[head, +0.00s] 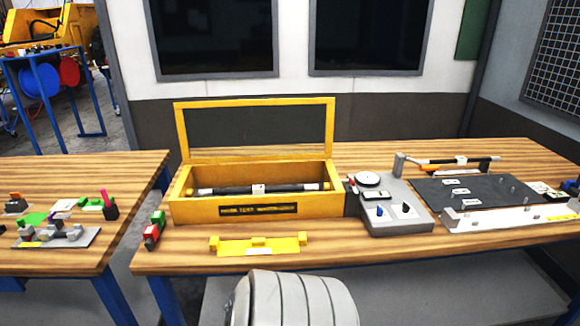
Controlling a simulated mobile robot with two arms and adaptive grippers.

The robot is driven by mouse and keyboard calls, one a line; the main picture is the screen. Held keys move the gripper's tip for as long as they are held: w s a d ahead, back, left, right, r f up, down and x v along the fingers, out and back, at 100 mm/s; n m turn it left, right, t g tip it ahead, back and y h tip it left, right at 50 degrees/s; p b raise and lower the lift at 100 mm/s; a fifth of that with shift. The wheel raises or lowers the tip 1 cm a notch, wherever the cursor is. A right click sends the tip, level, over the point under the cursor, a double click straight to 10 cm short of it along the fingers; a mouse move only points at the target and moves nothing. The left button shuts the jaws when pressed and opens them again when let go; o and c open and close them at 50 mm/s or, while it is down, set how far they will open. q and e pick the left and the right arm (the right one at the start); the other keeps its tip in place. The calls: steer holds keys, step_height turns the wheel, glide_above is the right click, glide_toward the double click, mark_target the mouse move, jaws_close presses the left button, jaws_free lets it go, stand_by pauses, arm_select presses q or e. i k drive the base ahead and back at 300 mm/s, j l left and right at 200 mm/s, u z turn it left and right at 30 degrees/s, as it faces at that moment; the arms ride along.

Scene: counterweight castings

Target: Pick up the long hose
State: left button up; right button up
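A long dark hose (285,188) with a pale band at its middle and light ends lies lengthwise in the open yellow box (205,211) on the middle table. Its lower side is partly hidden by the box's front wall. Another dark bar-like piece (455,162) with pale parts sits at the back right of the table; I cannot tell whether it is a hose. Neither of my grippers shows in the head view.
The box's lid (328,125) stands open at the back. A grey gauge unit (395,213) stands right of the box, then a dark mat (470,190) and a white rail (500,218). A yellow bracket (258,246) lies in front. Small parts crowd the left table (130,170).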

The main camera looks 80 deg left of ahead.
mark_target(256, 190)
steer(key=u, duration=2.15)
